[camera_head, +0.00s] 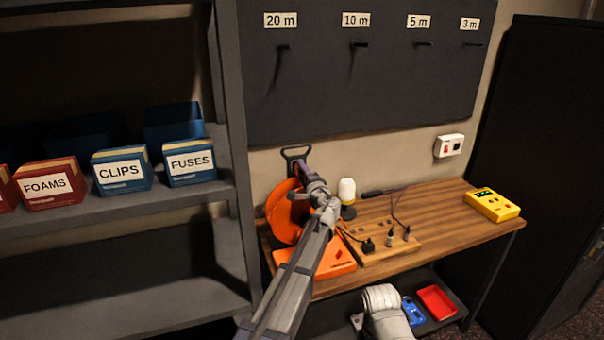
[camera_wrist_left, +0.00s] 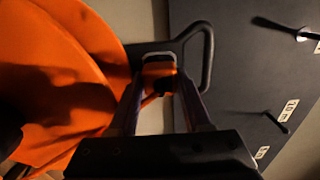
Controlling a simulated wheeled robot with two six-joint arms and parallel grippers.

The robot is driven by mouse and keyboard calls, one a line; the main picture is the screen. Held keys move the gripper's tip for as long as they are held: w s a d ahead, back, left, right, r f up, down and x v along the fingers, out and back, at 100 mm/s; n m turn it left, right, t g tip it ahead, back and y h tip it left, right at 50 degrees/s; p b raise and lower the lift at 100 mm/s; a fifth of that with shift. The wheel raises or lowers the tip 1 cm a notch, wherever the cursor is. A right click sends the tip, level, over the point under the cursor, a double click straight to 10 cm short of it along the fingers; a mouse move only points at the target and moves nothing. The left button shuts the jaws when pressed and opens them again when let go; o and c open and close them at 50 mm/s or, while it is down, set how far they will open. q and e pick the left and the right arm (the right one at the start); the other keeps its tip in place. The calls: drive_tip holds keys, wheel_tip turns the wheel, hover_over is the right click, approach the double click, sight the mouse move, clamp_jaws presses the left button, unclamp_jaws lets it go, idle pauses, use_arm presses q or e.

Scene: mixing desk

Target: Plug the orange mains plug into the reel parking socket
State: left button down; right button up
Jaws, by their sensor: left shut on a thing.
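The orange reel (camera_head: 281,212) stands at the left end of the wooden desk, partly behind my left arm. Its orange disc (camera_wrist_left: 60,75) fills the left of the left wrist view. My left gripper (camera_head: 312,184) is beside the reel's upper part, just below its dark handle (camera_head: 297,152). In the left wrist view my left gripper (camera_wrist_left: 160,82) is shut on a small orange piece, which looks like the orange mains plug (camera_wrist_left: 158,68). The handle (camera_wrist_left: 207,55) is close beyond the fingertips. I cannot make out the parking socket.
An orange base or case (camera_head: 328,262), a wooden block with leads (camera_head: 385,246) and a white-topped object (camera_head: 347,192) are near my left arm. A yellow meter (camera_head: 492,205) sits far right. A dark panel (camera_head: 375,85) hangs behind; shelving (camera_head: 236,150) stands left.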

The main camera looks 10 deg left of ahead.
use_arm(q)
drive_tip(key=shift+w+a, duration=0.25)
drive_tip(key=shift+w, duration=0.2)
drive_tip(key=shift+c, duration=1.3)
unclamp_jaws()
drive_tip(key=shift+s, duration=0.1)
drive_tip(key=shift+s, duration=0.1)
drive_tip(key=v, duration=0.7)
drive_tip(key=shift+s+d, duration=0.2)
